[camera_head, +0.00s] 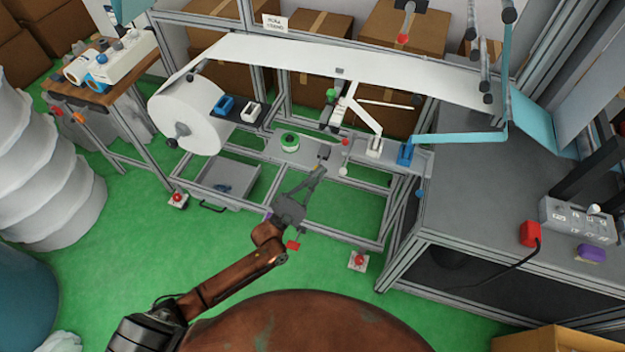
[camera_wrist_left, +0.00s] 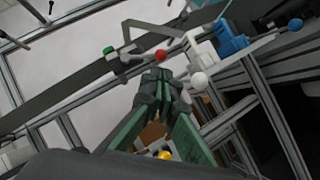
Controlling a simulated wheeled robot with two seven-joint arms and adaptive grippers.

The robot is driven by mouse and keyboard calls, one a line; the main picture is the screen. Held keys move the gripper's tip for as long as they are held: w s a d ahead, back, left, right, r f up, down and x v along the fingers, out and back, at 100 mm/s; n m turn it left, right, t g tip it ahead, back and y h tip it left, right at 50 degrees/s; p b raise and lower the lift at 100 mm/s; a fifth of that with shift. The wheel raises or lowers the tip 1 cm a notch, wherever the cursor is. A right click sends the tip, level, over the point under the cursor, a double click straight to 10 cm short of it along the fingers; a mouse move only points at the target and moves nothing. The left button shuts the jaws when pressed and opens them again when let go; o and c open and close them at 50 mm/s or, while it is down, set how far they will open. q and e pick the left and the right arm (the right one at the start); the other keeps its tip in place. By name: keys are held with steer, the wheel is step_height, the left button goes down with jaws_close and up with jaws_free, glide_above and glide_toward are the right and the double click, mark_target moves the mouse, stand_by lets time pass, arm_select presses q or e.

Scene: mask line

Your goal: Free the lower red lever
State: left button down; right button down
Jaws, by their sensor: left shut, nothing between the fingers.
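I cannot tell whether the fingertips touch anything. My right gripper is not in view.
A white web (camera_head: 290,48) runs from the large roll (camera_head: 190,118) over the frame. A blue block (camera_head: 405,154) with a blue arm and a white block (camera_head: 374,148) stand right of my gripper.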

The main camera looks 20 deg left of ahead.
arm_select(q)
steer(key=x, duration=0.8)
steer(key=shift+w, duration=0.2)
